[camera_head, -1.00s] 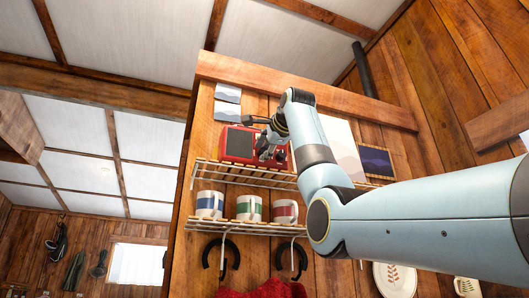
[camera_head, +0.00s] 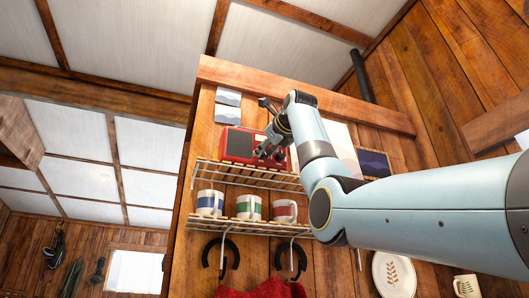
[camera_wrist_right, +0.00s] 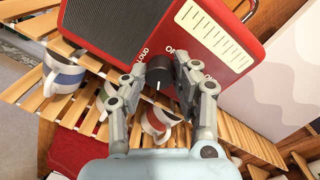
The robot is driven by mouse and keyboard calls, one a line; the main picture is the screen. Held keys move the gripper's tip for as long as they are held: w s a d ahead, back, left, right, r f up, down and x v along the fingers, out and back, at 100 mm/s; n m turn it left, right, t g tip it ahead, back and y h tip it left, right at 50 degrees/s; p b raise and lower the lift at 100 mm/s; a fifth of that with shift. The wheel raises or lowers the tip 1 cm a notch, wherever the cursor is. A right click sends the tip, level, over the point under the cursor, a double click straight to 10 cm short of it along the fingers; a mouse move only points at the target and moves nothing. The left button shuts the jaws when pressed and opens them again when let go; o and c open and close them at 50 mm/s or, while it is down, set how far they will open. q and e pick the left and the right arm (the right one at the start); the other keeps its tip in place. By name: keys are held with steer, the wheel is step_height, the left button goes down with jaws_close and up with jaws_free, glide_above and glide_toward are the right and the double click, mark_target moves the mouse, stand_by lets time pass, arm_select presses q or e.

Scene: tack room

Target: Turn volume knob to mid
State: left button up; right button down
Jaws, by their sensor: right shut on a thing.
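A red radio (camera_head: 238,146) with a dark speaker grille stands on the upper wall shelf in the head view. The radio (camera_wrist_right: 228,62) fills the top of the right wrist view. Its dark round volume knob (camera_wrist_right: 158,74) has a white mark pointing toward the bottom of that picture. The word LOUD is printed to the knob's left, with other lettering to its right, partly covered. My right gripper (camera_wrist_right: 161,70) has a finger on each side of the knob and is shut on it. In the head view my right gripper (camera_head: 268,148) covers the knob. My left gripper is out of view.
A slatted shelf (camera_head: 228,171) is just below the radio. Striped mugs (camera_head: 209,203) stand on the lower shelf, with dark horseshoe-shaped hooks beneath. Pictures (camera_head: 375,162) hang on the plank wall to the right.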

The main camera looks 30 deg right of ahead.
steer(key=m, duration=0.1)
steer(key=m+b, duration=0.1)
steer(key=m, duration=0.3)
steer(key=shift+w+f, duration=0.1)
steer(key=shift+f, duration=0.15)
steer(key=shift+m, duration=0.3)
steer(key=c, duration=1)
jaws_free()
steer(key=shift+d, duration=0.1)
steer(key=shift+r, duration=0.15)
steer(key=s, duration=0.4)
steer(key=s+a, duration=0.1)
steer(key=s, duration=0.3)
steer(key=s+a, duration=0.1)
steer(key=s, duration=0.3)
steer(key=shift+a, duration=0.1)
